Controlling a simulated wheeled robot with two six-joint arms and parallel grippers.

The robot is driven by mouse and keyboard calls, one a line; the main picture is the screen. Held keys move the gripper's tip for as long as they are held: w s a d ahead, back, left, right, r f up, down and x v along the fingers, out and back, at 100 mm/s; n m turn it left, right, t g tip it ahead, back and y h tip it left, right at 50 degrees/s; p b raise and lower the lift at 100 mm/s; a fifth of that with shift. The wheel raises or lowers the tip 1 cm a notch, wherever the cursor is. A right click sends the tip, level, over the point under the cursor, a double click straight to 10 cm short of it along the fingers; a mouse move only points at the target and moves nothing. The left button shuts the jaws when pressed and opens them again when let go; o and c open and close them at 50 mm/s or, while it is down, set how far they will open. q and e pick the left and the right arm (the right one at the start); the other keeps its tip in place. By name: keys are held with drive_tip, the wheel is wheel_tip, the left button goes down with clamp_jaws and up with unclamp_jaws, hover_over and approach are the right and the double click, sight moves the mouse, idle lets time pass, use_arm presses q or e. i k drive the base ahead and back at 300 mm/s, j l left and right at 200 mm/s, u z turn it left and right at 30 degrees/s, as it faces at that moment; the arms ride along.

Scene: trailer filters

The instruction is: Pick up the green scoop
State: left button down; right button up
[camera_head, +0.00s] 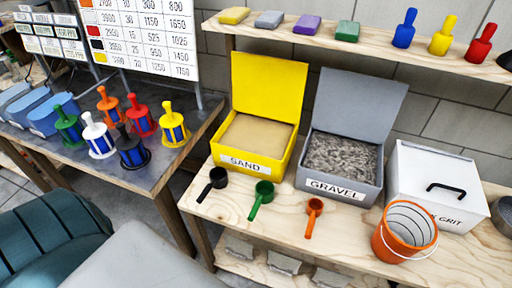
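The green scoop (262,196) lies on the light wooden bench (350,256), in front of the yellow SAND box (246,158). Its round cup is toward the back and its handle points toward the front left. It lies between a black scoop (216,181) on its left and an orange scoop (313,213) on its right, apart from both. Nothing covers it. Neither of my grippers shows in the head view.
The open grey GRAVEL box (342,188) and closed white grit box (436,183) stand behind the scoops. An orange bucket (405,233) stands at the right. A dark table (143,182) with several coloured filter-like pieces is at the left. A shelf (378,49) runs above the boxes.

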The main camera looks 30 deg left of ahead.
sight(265, 190)
drive_tip(key=u, duration=0.95)
